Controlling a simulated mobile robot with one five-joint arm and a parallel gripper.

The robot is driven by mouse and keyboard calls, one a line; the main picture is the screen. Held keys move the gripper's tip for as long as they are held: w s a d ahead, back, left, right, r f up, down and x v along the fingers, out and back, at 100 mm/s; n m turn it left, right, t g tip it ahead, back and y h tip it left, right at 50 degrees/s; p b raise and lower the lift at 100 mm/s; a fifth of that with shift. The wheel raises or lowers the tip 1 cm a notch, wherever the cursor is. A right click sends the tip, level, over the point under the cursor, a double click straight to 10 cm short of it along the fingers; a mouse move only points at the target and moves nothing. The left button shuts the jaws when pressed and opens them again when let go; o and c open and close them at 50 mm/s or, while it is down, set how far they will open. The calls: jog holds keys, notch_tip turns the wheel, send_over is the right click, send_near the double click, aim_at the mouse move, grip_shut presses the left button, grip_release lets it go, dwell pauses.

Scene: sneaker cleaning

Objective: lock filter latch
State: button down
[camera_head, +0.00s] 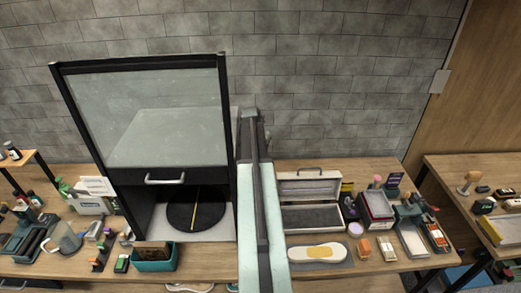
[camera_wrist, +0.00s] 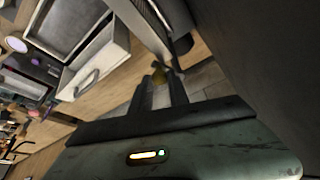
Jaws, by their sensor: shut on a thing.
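My gripper (camera_wrist: 161,78) shows in the wrist view, its two dark fingers close around a small yellowish piece (camera_wrist: 160,73). This piece sits at the fingertips beside a dark upright surface; it looks like the filter latch, but it is too small and shaded to tell its position. In the head view my arm runs up the middle and hides the right side of the cleaning cabinet (camera_head: 227,140), so my gripper and the latch do not show there. The cabinet has a framed clear panel (camera_head: 150,105) and a drawer-like front with a metal handle (camera_head: 165,180).
A black turntable disc (camera_head: 180,215) lies inside the cabinet. The case also shows in the wrist view (camera_wrist: 95,65). Bottles and small boxes crowd both sides of the table.

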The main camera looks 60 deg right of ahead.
jog(key=shift+w, duration=0.1)
jog(key=c, duration=1.3)
grip_release()
jog(key=p+v, duration=0.7)
jog(key=shift+a+r, duration=0.1)
jog(key=shift+r, duration=0.25)
